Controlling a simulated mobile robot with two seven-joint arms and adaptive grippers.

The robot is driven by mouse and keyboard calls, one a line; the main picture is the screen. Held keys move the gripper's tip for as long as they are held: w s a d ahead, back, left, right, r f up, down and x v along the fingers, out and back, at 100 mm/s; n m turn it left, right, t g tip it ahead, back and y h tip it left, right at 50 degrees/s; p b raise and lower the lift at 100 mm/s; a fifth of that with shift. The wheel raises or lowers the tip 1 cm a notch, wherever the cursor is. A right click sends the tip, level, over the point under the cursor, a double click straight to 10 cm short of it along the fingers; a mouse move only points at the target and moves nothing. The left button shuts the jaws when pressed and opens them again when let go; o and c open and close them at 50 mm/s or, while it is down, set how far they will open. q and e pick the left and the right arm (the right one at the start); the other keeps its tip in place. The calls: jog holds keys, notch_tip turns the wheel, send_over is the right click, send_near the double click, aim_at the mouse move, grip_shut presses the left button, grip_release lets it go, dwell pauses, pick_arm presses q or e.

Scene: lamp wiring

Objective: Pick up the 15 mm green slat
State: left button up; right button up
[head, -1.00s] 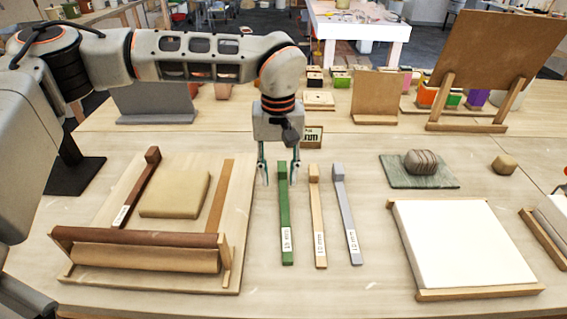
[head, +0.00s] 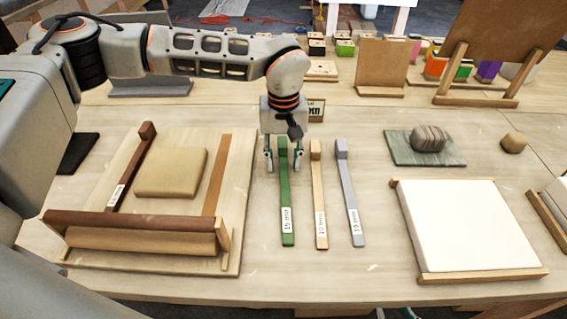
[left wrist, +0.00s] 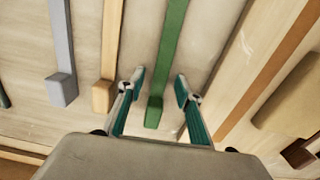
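The green slat (head: 286,205) lies on the table, labelled 15 mm, with a raised block at its far end. It is the leftmost of three slats. My left gripper (head: 283,168) is above the far end of it, with one finger on each side. In the left wrist view the open fingers (left wrist: 158,82) straddle the green slat (left wrist: 170,40), with visible gaps on both sides. Whether the fingertips reach down to the table is hard to tell. My right gripper is not in view.
A tan slat (head: 319,200) and a grey slat (head: 350,200) lie close to the right. A wooden frame board (head: 240,190) is on the left, a white panel (head: 465,225) on the right. A small sign (head: 316,110) stands behind the gripper.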

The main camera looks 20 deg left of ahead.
pick_arm(q)
jog(key=shift+f, duration=0.15)
grip_shut()
jog(key=shift+r, duration=0.2)
